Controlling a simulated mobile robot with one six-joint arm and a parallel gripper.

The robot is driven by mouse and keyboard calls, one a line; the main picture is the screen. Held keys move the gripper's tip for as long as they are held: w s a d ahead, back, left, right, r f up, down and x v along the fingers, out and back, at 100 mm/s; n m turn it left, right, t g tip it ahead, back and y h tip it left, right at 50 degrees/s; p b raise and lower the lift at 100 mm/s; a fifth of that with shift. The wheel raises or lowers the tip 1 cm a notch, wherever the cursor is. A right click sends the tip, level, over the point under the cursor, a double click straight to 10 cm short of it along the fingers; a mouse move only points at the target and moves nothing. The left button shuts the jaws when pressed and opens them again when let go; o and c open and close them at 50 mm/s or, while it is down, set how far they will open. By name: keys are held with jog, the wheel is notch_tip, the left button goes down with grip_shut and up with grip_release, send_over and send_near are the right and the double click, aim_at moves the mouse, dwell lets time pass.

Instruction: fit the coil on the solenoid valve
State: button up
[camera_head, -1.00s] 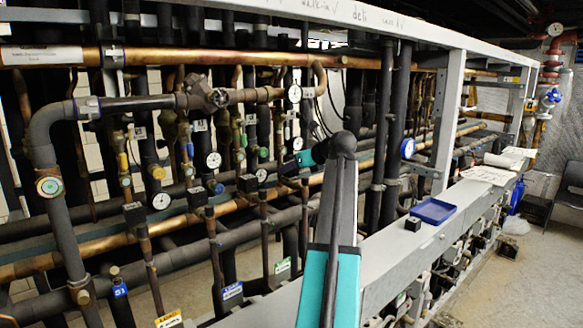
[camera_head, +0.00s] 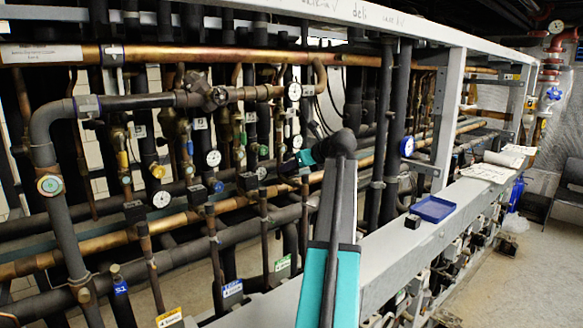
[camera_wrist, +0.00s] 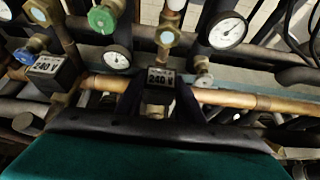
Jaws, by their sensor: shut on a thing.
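A black box-shaped coil (camera_wrist: 160,80) with a white label reading 240 sits between the two dark fingers of my gripper (camera_wrist: 160,100) in the wrist view. The fingers are shut on its sides. In the head view my gripper (camera_head: 290,166) reaches left from the teal and grey arm to the copper pipe row, with the coil hardly visible at its tip. Brass-coloured metal shows just below the coil in the wrist view. I cannot tell whether the coil is around a valve stem or above it; the solenoid valve is largely hidden.
Another labelled black coil (camera_wrist: 48,72) stands close on the left, also visible in the head view (camera_head: 248,181). Pressure gauges (camera_wrist: 228,30) and copper pipe (camera_wrist: 240,98) crowd the space. A blue tray (camera_head: 433,209) and a black block (camera_head: 412,222) rest on the grey ledge.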

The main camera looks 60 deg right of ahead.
jog(key=o, duration=1.1)
jog(key=shift+c, duration=0.2)
jog(key=shift+s, duration=0.1)
jog(key=b+v, duration=0.5)
jog(key=v, duration=0.8)
jog(key=shift+s+r, duration=0.25)
jog(key=shift+s, duration=0.05)
jog(key=shift+a, duration=0.1)
